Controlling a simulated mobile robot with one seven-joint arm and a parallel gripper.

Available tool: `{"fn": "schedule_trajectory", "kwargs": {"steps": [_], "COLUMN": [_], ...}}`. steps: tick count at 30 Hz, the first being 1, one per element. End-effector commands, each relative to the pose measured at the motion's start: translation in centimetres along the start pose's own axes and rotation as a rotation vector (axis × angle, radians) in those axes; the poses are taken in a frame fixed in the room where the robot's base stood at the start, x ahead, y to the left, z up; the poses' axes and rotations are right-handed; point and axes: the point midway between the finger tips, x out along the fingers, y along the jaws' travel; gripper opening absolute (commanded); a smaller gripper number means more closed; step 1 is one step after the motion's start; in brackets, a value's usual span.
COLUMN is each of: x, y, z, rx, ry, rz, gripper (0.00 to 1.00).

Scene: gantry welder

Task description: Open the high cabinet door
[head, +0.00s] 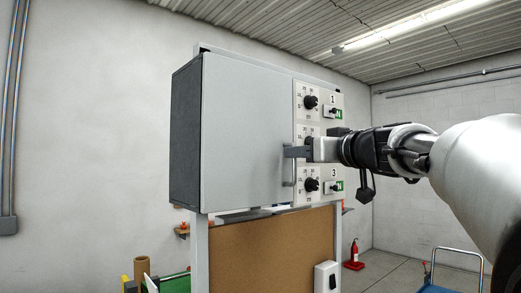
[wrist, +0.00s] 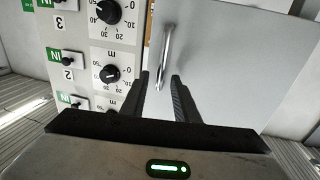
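The high cabinet door (head: 243,130) is a flat light grey panel that looks closed on a dark-sided cabinet (head: 185,138). It also shows in the wrist view (wrist: 235,50). Its vertical metal handle (head: 293,172) is at the lower right of the door. My gripper (head: 289,152) reaches in from the right at the handle's upper part. In the wrist view my gripper (wrist: 160,80) has its two dark fingers apart, with one end of the handle (wrist: 164,58) between them. I cannot tell whether either finger touches it.
A control panel with black knobs (head: 311,102) and small switches (head: 333,112) is right beside the door, close to my gripper. A brown board (head: 262,250) stands below the cabinet. The space in front and left of the door looks free.

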Motion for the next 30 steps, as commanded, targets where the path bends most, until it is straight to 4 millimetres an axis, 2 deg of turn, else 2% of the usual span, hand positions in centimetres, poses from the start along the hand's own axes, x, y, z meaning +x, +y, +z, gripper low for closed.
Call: {"fn": "schedule_trajectory", "kwargs": {"steps": [11, 16, 30], "x": [0.05, 0.05, 0.14], "y": [0.09, 0.1, -0.18], "z": [0.03, 0.02, 0.06], "rx": [0.001, 0.001, 0.0], "ry": [0.0, 0.0, 0.001], "rz": [0.0, 0.0, 0.001], "gripper": [0.28, 0.01, 0.0]}}
